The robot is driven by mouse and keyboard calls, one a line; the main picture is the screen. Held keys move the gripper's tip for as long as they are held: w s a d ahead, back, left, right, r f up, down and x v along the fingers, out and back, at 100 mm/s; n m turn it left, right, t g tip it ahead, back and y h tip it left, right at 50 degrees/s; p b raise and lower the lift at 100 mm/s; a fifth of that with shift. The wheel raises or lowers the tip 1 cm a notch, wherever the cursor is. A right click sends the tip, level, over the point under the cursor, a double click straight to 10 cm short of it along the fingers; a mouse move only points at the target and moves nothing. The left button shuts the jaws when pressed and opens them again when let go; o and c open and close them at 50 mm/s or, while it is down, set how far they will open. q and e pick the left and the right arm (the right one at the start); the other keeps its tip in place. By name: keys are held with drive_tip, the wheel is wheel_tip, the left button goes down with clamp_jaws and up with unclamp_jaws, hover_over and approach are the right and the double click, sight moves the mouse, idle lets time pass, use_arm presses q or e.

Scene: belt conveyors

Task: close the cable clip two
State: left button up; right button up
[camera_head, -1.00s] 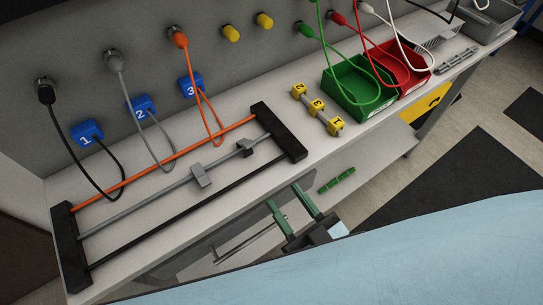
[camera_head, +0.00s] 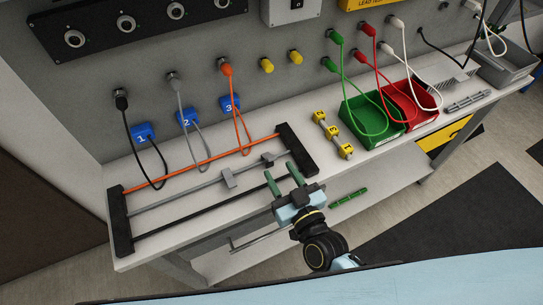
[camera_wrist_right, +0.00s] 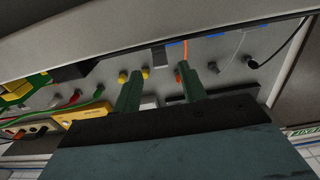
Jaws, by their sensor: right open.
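The blue block marked 2 (camera_head: 188,118) stands at the foot of the back panel, between the blue block marked 1 (camera_head: 143,132) and the one marked 3 (camera_head: 230,103). A grey cable (camera_head: 182,95) hangs from its plug in front of it. Whether block 2 is open or shut is too small to tell. My right gripper (camera_head: 281,173) is open and empty at the bench's front edge, near the rack's right end and apart from the blue blocks. Its green fingers also show spread in the right wrist view (camera_wrist_right: 160,90). My left gripper is out of view.
A rack with orange, grey and black rods has dark end bars (camera_head: 121,222) and two grey sliders, one nearer (camera_head: 229,178). Yellow blocks on a rod (camera_head: 333,134), a green bin (camera_head: 372,117) and a red bin (camera_head: 411,104) stand to the right. Hanging cables cross the panel.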

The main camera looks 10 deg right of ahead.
sight(273, 160)
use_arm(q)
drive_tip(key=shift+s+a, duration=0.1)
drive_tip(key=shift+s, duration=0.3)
use_arm(e)
drive_tip(key=x, duration=0.5)
drive_tip(key=shift+w+a, duration=0.1)
drive_tip(key=shift+w, duration=0.2)
clamp_jaws()
drive_tip(key=shift+f+b, duration=0.35)
drive_tip(key=shift+b, duration=0.7)
drive_tip(key=shift+s+t+b, duration=0.2)
drive_tip(key=shift+t+b, duration=0.4)
drive_tip(key=shift+b, duration=0.1)
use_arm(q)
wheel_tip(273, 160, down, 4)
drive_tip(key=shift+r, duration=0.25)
use_arm(e)
drive_tip(key=shift+r, duration=0.1)
unclamp_jaws()
